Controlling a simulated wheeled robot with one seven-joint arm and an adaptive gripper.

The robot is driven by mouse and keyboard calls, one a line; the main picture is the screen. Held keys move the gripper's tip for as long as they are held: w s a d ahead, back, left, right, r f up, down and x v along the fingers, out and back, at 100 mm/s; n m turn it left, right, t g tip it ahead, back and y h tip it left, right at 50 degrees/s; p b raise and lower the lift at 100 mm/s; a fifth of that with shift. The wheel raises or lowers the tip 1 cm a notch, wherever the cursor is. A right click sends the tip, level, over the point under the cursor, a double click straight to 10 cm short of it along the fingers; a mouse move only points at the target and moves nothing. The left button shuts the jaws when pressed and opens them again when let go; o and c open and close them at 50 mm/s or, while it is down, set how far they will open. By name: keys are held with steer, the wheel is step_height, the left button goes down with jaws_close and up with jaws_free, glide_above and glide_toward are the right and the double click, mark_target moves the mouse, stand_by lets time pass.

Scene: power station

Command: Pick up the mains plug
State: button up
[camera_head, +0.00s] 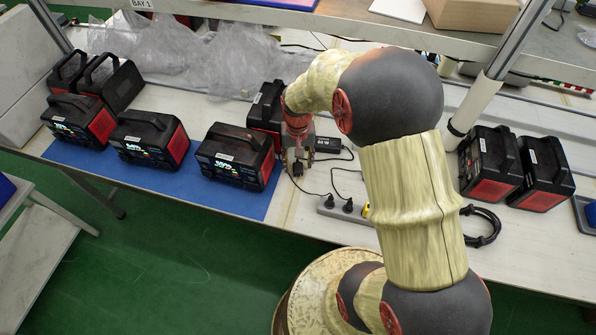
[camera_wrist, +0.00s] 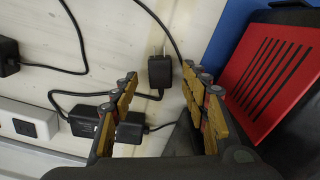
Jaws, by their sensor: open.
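The mains plug (camera_wrist: 160,72) is a small black block with metal prongs, lying on the pale bench top in the wrist view. A thin black cable leaves its lower end and curves left. My gripper (camera_wrist: 160,70) is open, with one finger on each side of the plug in the picture. I cannot tell how far above the plug the fingertips are. In the head view, my gripper (camera_head: 298,168) points down at the bench beside the blue mat, and the plug is hard to make out beneath it.
A black power pack (camera_head: 328,145) lies by my gripper. A grey power strip (camera_head: 335,208) with black plugs in it is to the lower right. Black-and-red chargers (camera_head: 237,157) stand on the blue mat (camera_head: 200,190) to the left; another stands right behind my gripper.

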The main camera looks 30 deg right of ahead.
steer(key=shift+f, duration=0.8)
steer(key=shift+r, duration=0.1)
steer(key=shift+c, duration=0.5)
steer(key=c, duration=1.1)
